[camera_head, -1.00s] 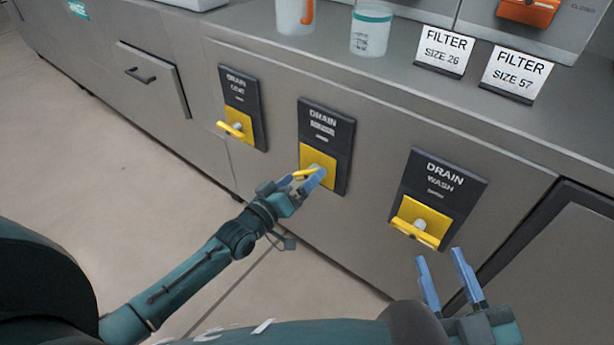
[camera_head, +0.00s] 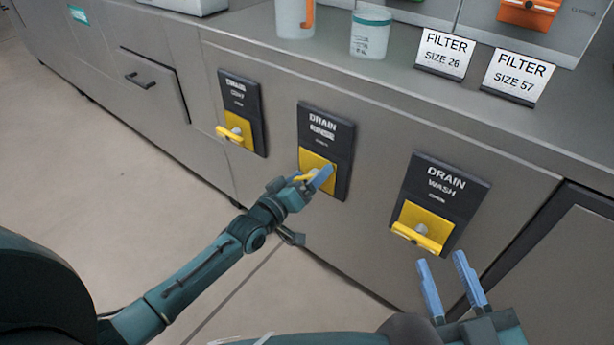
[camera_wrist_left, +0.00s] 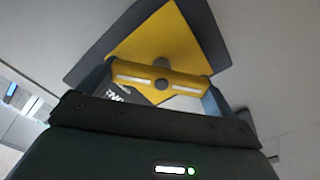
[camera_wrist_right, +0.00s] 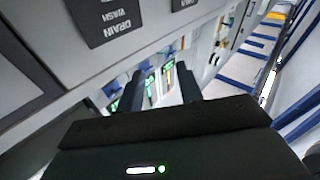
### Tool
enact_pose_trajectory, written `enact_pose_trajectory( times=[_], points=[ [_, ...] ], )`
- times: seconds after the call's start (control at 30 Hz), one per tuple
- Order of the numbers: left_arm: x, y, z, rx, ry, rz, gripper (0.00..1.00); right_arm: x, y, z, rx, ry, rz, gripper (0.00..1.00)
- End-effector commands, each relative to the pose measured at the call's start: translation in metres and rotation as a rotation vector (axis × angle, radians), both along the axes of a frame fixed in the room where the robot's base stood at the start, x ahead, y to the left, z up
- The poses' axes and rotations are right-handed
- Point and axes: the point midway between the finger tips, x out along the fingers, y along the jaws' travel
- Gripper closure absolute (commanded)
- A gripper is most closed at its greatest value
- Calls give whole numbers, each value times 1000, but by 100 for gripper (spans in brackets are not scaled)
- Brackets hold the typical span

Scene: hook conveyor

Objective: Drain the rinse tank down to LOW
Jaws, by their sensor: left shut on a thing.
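The rinse drain panel (camera_head: 326,138) is a dark plate on the grey cabinet front, with a yellow valve and handle (camera_head: 306,177) low on it. My left gripper (camera_head: 320,178) is shut on that yellow handle. In the left wrist view the yellow handle (camera_wrist_left: 160,82) lies between the two fingers, in front of a yellow plate (camera_wrist_left: 160,42). My right gripper (camera_head: 450,290) is open and empty, below the wash drain panel (camera_head: 447,185). The right wrist view shows its fingers (camera_wrist_right: 160,92) apart. No tank level shows.
Another drain panel (camera_head: 238,95) with a yellow handle (camera_head: 230,133) is at left. The wash drain has its own yellow handle (camera_head: 416,237). Filter signs (camera_head: 443,54) and containers (camera_head: 371,34) stand on the counter (camera_head: 400,85). The floor in front is clear.

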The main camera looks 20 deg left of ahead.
Motion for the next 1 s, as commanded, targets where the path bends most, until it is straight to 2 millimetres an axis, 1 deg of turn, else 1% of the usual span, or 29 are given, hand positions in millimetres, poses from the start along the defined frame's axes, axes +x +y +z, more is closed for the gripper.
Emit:
enact_pose_trajectory(
  times=[0.17, 0.37, 0.57, 0.77, 0.83, 1.0],
  points=[
    [0, 0, 0, 13, -5, 0, 32, 0, 0, 2, -1, -2, 0, 64],
    [0, 0, 2, 84, -30, -1, 32, 0, 0, 8, -16, -13, -2, 64],
    [-1, -1, 3, 215, -76, 0, 32, 0, -2, 7, -53, -7, -9, 64],
    [-1, -2, 3, 365, -130, -1, 32, -5, -4, 3, -79, 8, -19, 64],
    [-1, -2, 3, 411, -148, -1, 32, -2, -8, 0, -81, 42, -39, 64],
    [-2, -3, 2, 510, -183, -1, 32, 0, -10, 0, -86, 85, -50, 64]
  ],
)
